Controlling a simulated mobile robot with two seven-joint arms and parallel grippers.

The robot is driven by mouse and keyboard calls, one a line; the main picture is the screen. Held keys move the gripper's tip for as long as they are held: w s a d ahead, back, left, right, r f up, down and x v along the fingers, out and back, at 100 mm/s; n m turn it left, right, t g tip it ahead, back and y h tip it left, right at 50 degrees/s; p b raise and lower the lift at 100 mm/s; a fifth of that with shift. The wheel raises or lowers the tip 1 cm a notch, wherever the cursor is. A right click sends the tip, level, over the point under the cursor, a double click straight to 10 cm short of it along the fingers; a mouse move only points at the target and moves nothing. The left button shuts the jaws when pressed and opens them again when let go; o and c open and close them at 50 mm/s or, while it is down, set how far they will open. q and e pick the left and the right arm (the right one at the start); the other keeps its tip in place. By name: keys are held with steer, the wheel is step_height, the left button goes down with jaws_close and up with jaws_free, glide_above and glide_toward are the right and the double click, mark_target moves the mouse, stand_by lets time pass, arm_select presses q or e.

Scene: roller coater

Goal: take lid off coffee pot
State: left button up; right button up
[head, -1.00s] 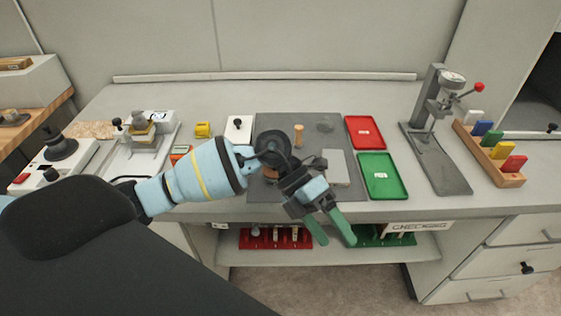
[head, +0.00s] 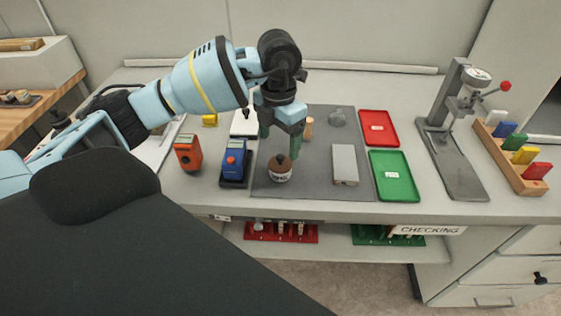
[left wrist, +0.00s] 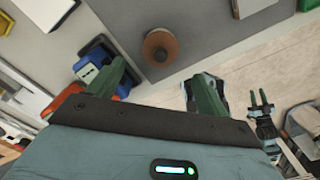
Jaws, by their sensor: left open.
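The coffee pot (head: 280,176) is a small round pot with a pale label, standing upright on the grey mat. Its brown lid (head: 281,161) with a dark knob sits on top. In the left wrist view the lid (left wrist: 160,46) shows from above, beyond and between the fingertips. My left gripper (head: 281,138) is open and empty, pointing down above the pot, apart from it. In the left wrist view its fingers (left wrist: 162,78) are spread wide. My right gripper is not in the head view.
A blue device (head: 234,162) in a dark tray and an orange device (head: 187,152) stand left of the pot. A grey block (head: 345,164), a green tray (head: 392,176) and a red tray (head: 377,127) lie to the right. A wooden peg (head: 308,128) stands behind.

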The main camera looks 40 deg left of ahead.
mark_target(280, 156)
arm_select(q)
steer(key=shift+w+f, duration=0.15)
steer(key=shift+f, duration=1.3)
steer(key=shift+w+f, duration=0.1)
steer(key=shift+f, duration=1.35)
steer(key=shift+c, duration=0.2)
steer(key=c, duration=1)
steer(key=shift+c, duration=0.2)
